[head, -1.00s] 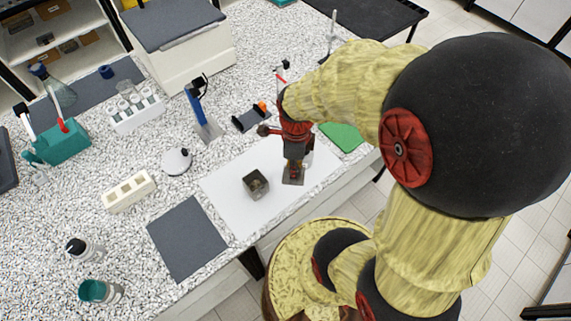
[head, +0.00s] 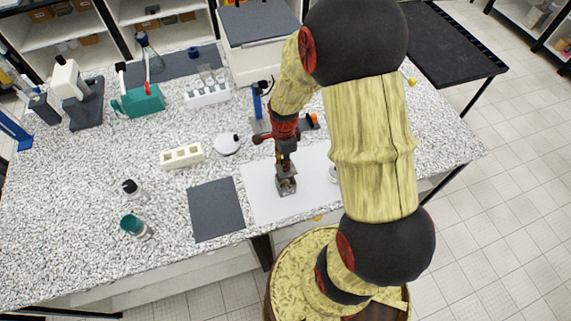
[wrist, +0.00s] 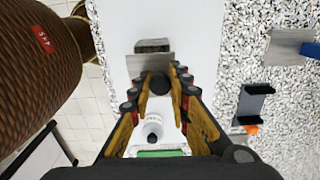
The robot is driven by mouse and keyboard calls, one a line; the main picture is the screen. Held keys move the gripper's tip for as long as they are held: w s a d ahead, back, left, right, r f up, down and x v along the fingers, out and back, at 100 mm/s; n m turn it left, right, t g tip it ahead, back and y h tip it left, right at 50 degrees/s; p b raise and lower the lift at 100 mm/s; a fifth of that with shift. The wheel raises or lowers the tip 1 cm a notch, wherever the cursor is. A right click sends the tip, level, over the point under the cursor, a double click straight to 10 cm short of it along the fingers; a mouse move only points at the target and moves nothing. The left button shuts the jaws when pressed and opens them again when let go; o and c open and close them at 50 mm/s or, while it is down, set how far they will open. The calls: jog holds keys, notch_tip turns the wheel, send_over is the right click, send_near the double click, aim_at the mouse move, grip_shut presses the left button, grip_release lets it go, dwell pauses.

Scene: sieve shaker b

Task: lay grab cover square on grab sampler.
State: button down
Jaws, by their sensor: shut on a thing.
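The grab sampler (head: 287,187) is a small dark grey box on the white sheet. In the wrist view its dark top (wrist: 152,46) shows just past the cover's far edge. The grab cover (wrist: 150,62) is a flat grey plate with a dark knob. My gripper (head: 284,156) points down over the sampler, with its fingers (wrist: 160,88) shut on the cover's knob. The cover overlaps part of the sampler in the wrist view and leaves a strip of it showing. I cannot tell whether cover and sampler touch.
A white bottle (wrist: 153,130) stands nearby, partly behind my arm in the head view. A dark grey mat (head: 216,209) lies to the left. A black holder (wrist: 252,104) with an orange part is close by.

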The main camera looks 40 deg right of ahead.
jog(key=shift+f+b, duration=1.75)
jog(key=shift+f, duration=0.95)
jog(key=shift+f+b, duration=0.4)
jog(key=shift+f, duration=0.15)
jog(key=c, duration=1.7)
grip_release()
jog(key=shift+o, duration=0.6)
jog(key=shift+r, duration=0.15)
jog(key=shift+s+r+p, duration=0.1)
jog(key=shift+r+p, duration=2.45)
jog(key=shift+r, duration=0.85)
